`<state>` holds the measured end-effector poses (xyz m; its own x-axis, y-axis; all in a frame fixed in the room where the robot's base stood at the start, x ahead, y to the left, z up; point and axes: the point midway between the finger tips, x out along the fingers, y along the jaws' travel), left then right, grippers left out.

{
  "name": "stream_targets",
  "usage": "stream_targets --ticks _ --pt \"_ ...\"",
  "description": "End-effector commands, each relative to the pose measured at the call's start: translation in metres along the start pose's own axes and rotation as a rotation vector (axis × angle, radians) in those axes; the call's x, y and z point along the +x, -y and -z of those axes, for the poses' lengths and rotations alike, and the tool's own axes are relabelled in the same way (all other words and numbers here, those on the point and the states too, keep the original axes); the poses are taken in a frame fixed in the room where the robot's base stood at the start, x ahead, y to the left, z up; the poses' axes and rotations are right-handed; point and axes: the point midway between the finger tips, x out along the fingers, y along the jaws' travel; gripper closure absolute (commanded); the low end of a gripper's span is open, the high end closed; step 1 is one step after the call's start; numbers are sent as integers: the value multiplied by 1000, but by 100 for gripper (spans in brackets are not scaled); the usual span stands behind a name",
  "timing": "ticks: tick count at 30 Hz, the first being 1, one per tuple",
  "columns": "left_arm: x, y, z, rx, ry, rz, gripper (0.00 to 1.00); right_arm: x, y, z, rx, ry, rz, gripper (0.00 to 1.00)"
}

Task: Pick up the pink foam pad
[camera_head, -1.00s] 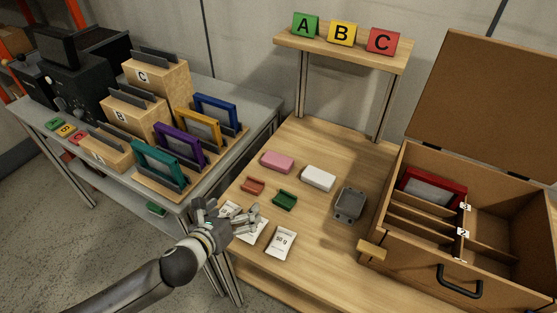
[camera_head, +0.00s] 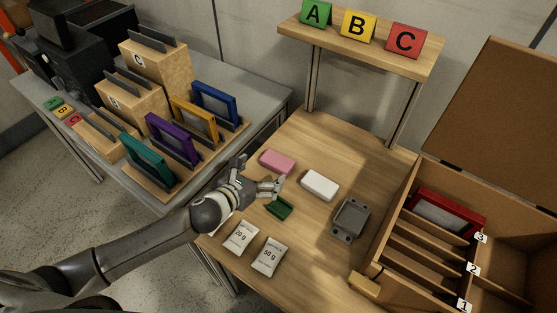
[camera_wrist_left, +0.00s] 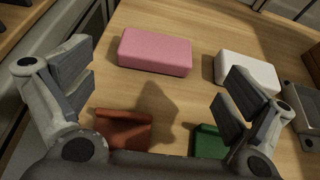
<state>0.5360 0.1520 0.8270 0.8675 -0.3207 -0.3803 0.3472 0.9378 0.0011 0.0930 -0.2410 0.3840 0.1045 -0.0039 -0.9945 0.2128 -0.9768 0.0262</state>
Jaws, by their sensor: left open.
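The pink foam pad (camera_head: 277,161) lies flat on the wooden table, left of a white block (camera_head: 320,185). It also shows in the left wrist view (camera_wrist_left: 155,52), ahead of and between my fingers. My left gripper (camera_head: 262,180) is open and empty, just in front of the pad and not touching it. Its fingers show on both sides of the left wrist view (camera_wrist_left: 160,92). My right gripper is not in view.
A green piece (camera_head: 279,208) and a red piece (camera_wrist_left: 123,128) lie under my left gripper. A grey tray (camera_head: 350,219), two labelled packets (camera_head: 269,257) and an open wooden case (camera_head: 395,235) are nearby. A shelf (camera_head: 362,46) with lettered blocks stands behind.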

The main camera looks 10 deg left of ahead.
Motion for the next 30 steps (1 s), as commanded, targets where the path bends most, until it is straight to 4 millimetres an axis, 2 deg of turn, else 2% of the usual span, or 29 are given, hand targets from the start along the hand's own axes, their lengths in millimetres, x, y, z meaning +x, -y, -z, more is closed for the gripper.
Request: stream_targets --ticks 3,6,11,16,24,30 --pt "14 0 -1 -2 2 0 0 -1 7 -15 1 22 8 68" --pt "19 0 0 -1 1 0 0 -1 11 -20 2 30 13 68" --pt "26 0 1 -3 1 0 0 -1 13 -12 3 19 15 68" --pt "45 -2 5 -4 1 -1 0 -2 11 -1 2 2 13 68" --pt "70 -3 6 -2 1 -1 0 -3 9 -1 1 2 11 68" --pt "73 -3 7 -1 0 0 0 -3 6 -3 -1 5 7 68"
